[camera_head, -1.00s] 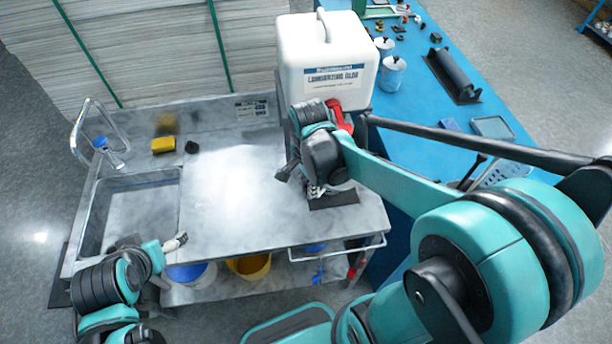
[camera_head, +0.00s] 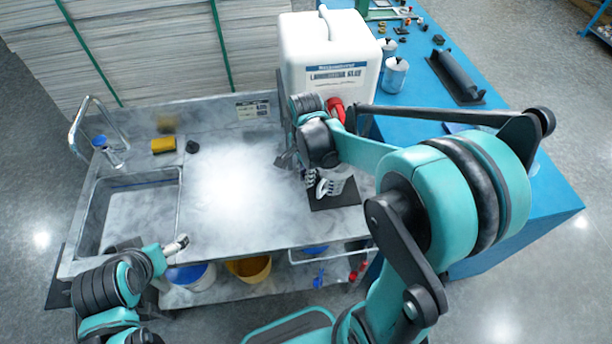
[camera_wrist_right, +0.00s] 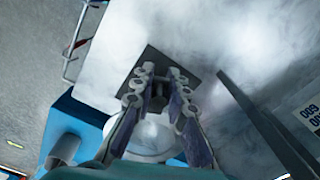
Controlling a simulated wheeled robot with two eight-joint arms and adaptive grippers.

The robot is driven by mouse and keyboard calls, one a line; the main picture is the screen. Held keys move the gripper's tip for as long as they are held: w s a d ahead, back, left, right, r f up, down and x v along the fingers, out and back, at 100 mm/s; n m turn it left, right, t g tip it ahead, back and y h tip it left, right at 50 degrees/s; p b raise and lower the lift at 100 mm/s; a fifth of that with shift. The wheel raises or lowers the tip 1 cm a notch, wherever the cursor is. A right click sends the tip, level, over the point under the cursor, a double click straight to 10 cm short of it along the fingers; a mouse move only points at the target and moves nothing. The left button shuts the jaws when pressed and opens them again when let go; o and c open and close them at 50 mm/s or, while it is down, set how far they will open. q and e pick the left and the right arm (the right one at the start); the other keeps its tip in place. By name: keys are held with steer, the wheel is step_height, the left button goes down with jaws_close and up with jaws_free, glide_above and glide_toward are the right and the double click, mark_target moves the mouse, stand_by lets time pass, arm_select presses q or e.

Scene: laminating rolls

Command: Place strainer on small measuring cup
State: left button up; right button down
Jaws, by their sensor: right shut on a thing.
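My right gripper (camera_head: 318,186) is low over the right end of the grey bench, beside a pale round vessel (camera_head: 343,184) at a black mat (camera_head: 345,202). In the right wrist view its fingers (camera_wrist_right: 160,76) are closed around a small dark part (camera_wrist_right: 158,92), which looks like the strainer's handle. A pale, round, see-through shape (camera_wrist_right: 150,138) shows behind the fingers. I cannot clearly separate strainer from small measuring cup there, nor tell whether they touch. My left gripper (camera_head: 178,245) is by the sink's front right corner; its opening is unclear.
A large white canister (camera_head: 330,60) stands behind the right gripper. The blue table (camera_head: 520,185) is at the right. The middle of the bench is clear.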

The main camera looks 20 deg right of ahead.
steer(key=shift+f, duration=0.25)
steer(key=c, duration=1.5)
jaws_free()
